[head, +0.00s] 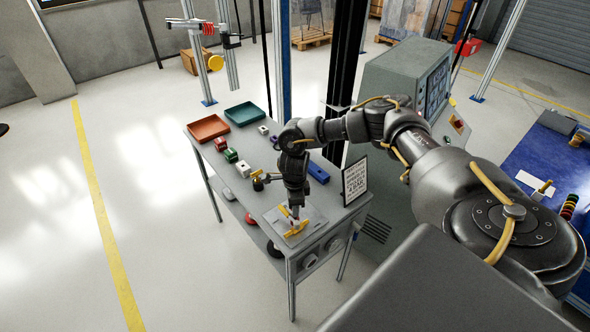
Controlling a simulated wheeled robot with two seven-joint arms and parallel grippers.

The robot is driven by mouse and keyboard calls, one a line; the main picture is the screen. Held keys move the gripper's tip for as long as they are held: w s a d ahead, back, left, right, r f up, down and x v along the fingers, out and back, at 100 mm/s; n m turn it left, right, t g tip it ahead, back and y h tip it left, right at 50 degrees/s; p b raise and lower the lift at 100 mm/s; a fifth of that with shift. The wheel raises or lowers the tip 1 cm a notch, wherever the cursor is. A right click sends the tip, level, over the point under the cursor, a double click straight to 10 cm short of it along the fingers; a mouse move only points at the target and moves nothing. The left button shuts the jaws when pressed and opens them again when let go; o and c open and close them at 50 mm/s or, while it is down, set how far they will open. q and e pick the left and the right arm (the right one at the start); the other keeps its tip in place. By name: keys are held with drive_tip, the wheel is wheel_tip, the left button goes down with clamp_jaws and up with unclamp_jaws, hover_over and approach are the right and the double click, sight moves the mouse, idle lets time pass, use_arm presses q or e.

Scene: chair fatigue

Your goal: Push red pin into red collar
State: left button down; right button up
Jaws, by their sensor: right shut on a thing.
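My right gripper (291,215) points down over the grey plate (314,219) at the near end of the workbench. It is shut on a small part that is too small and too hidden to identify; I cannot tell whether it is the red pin. A yellow-and-white piece (295,230) shows just below the fingers. A small red block (220,144) stands near the bench's left edge, apart from the gripper; I cannot tell whether it is the red collar. My left gripper is out of view.
The workbench (217,178) also holds a green block (231,155), a white block (243,168), a red-brown tray (208,128), a green tray (245,114), a blue block (318,173) and a standing sign (356,181). A grey machine cabinet (398,72) stands behind. Floor at left is clear.

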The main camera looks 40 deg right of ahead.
drive_tip(key=shift+f+b, duration=0.9)
drive_tip(key=shift+b, duration=0.15)
idle(0.6)
drive_tip(key=o, duration=1)
drive_tip(key=shift+r, duration=0.1)
wheel_tip(320, 180, up, 10)
drive_tip(key=shift+f+b, duration=0.25)
drive_tip(key=shift+b, duration=0.75)
drive_tip(key=shift+r, duration=0.6)
